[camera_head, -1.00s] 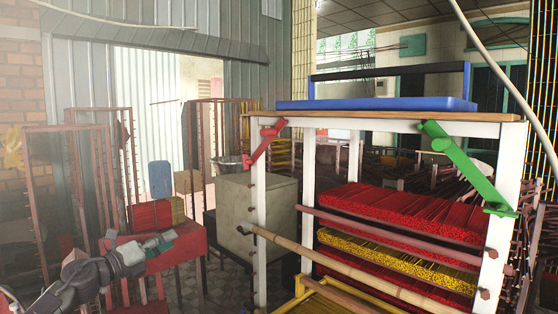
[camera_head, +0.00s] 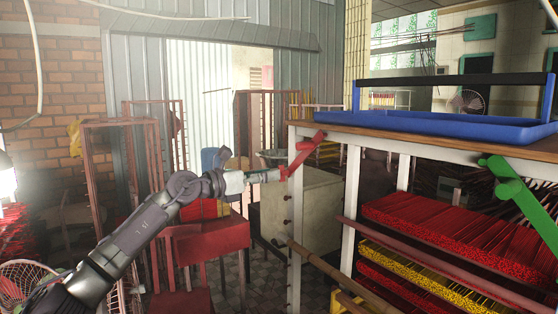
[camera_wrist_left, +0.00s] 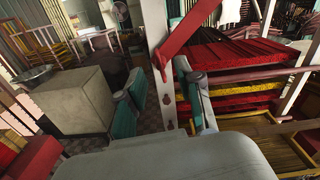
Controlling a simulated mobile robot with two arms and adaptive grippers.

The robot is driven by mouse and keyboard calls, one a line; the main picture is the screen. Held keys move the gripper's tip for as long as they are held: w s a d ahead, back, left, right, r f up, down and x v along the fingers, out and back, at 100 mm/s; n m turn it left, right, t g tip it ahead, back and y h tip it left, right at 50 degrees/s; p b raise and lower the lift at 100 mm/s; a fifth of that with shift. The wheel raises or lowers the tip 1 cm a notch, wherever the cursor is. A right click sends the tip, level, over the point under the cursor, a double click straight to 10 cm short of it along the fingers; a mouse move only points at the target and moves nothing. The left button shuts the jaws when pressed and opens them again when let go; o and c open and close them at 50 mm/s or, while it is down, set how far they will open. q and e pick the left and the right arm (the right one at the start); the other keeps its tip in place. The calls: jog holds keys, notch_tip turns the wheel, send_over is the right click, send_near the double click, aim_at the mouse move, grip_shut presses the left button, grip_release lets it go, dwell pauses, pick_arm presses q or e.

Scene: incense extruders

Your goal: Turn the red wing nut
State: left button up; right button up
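The red wing nut (camera_head: 302,155) sits on the upper left corner of the white rack frame, its long bar slanting from upper right to lower left. It also shows large in the left wrist view (camera_wrist_left: 188,33), top centre. My left gripper (camera_head: 272,175) reaches in from the left, its tips by the wing nut's lower end. In the left wrist view its two teal-padded fingers (camera_wrist_left: 158,84) are apart, with the bar's lower end ahead of the gap. I cannot tell whether they touch it. My right gripper is not in view.
A green wing nut (camera_head: 520,185) is on the rack's right side. The wooden rack top (camera_head: 400,133) holds a blue tray (camera_head: 440,122). Red and yellow incense bundles (camera_head: 440,232) lie on shelves below. A grey box (camera_wrist_left: 75,100) and red table (camera_head: 208,243) stand left of the rack.

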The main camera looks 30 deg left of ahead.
aim_at(282, 173)
pick_arm(q)
jog(key=shift+p+x, duration=0.65)
jog(key=shift+x, duration=1.1)
jog(key=shift+a, duration=0.1)
grip_shut()
